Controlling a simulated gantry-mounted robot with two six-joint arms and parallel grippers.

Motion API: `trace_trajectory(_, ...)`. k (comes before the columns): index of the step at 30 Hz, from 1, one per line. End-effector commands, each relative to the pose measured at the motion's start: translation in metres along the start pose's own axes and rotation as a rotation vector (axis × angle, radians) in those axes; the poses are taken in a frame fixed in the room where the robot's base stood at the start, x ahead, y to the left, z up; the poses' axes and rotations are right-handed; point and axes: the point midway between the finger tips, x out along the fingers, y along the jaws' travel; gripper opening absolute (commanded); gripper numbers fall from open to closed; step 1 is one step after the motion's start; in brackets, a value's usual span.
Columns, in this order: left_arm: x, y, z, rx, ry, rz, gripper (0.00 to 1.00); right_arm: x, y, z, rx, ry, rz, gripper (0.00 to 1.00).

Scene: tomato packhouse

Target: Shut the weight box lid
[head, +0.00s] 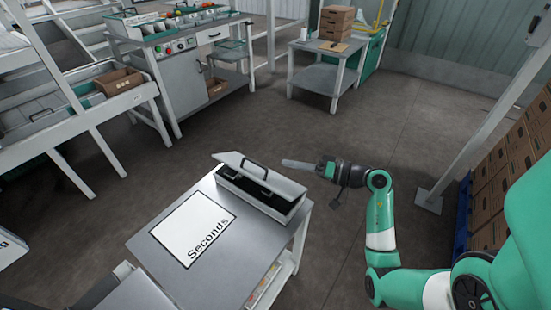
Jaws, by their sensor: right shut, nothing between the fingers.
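The weight box (280,207) is a long light-grey box at the far right corner of the small table. Its lid (232,160) is raised and tilted, with a dark handle (253,166) on it. A dark gap shows the inside, with dark shapes in it. My right gripper (284,162) is shut and empty. It points left, just beyond the box's far side and close to the lid's right end. I cannot tell whether it touches the lid. My left gripper is not in view.
The small table (150,243) bears a white sheet marked "Seconds" (195,228). Stacked cartons (505,165) stand at the right near a white post (480,120). A grey bench (320,78) with brown boxes is at the back. Floor between is clear.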

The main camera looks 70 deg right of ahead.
Motion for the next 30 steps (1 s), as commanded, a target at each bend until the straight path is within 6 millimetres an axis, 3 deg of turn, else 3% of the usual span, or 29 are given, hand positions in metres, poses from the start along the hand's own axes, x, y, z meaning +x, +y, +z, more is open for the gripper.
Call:
trace_trajectory(3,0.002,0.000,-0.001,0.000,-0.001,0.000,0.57,-0.021,-0.001,0.000,0.001,0.002,0.002,0.00)
trace_trajectory(8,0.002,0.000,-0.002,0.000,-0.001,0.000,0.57,-0.031,-0.002,0.001,0.000,0.000,0.001,0.00)
trace_trajectory(12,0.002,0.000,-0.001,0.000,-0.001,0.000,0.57,-0.030,-0.002,0.002,0.053,0.000,-0.019,0.00)
trace_trajectory(21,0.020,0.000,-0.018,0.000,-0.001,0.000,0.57,-0.022,0.041,-0.013,0.592,-0.016,-0.157,0.00)
trace_trajectory(24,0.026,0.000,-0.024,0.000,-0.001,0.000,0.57,-0.028,0.045,-0.023,0.621,-0.002,-0.156,0.00)
trace_trajectory(30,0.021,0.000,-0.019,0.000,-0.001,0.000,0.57,-0.022,0.047,-0.020,0.615,-0.002,-0.155,0.00)
